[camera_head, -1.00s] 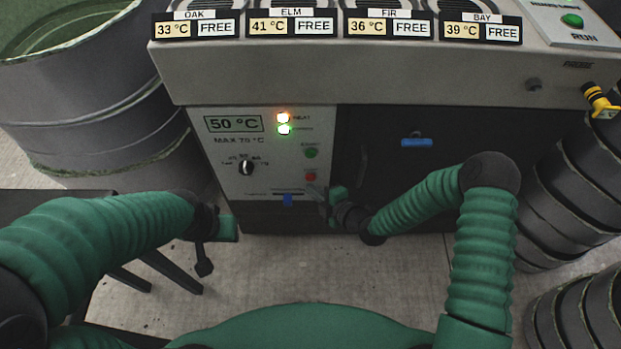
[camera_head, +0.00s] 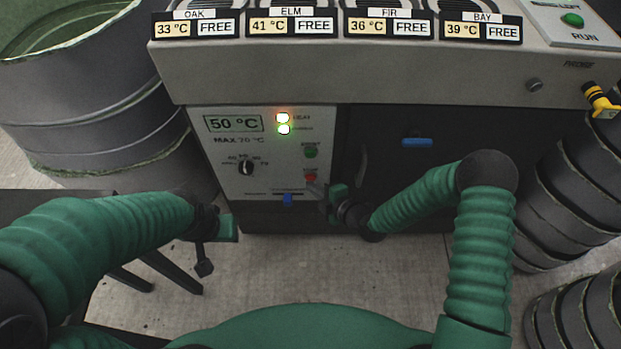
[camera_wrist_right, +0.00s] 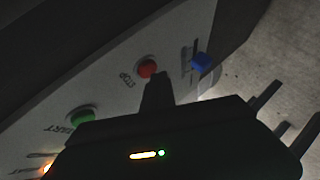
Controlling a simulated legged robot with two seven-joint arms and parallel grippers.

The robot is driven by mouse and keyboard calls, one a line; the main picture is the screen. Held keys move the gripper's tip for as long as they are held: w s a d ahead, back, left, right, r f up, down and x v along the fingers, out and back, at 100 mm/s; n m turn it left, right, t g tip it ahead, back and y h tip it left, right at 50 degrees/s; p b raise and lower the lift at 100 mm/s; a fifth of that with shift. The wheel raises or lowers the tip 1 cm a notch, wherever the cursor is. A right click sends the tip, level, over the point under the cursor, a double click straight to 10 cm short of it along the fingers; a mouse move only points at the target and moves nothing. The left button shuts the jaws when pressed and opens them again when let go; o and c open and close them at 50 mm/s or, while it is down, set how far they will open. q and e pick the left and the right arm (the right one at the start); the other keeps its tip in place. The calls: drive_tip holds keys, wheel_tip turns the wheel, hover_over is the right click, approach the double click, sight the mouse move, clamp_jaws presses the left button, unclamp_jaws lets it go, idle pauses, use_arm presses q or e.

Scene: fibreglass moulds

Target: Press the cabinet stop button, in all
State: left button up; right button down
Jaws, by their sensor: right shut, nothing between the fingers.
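The red stop button (camera_head: 310,177) sits on the cabinet's white control panel (camera_head: 225,182), below the green start button (camera_head: 310,153). In the right wrist view the red button (camera_wrist_right: 147,69) is beside the word STOP, and the green button (camera_wrist_right: 82,117) is to its lower left. My right gripper (camera_head: 322,192) is shut and empty, just below and right of the red button. In the right wrist view its dark fingertip (camera_wrist_right: 158,82) overlaps the button's lower edge; I cannot tell whether they touch. My left gripper (camera_head: 228,228) hangs left of the panel, its jaws unclear.
A blue handle (camera_head: 417,142) is on the dark door. Grey drums (camera_head: 95,110) stand at left, dark round moulds (camera_head: 570,200) at right.

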drive_tip(key=shift+w, duration=0.45)
idle(0.4)
drive_tip(key=shift+s, duration=0.85)
drive_tip(key=s+p, duration=0.1)
drive_tip(key=s, duration=0.4)
idle(0.9)
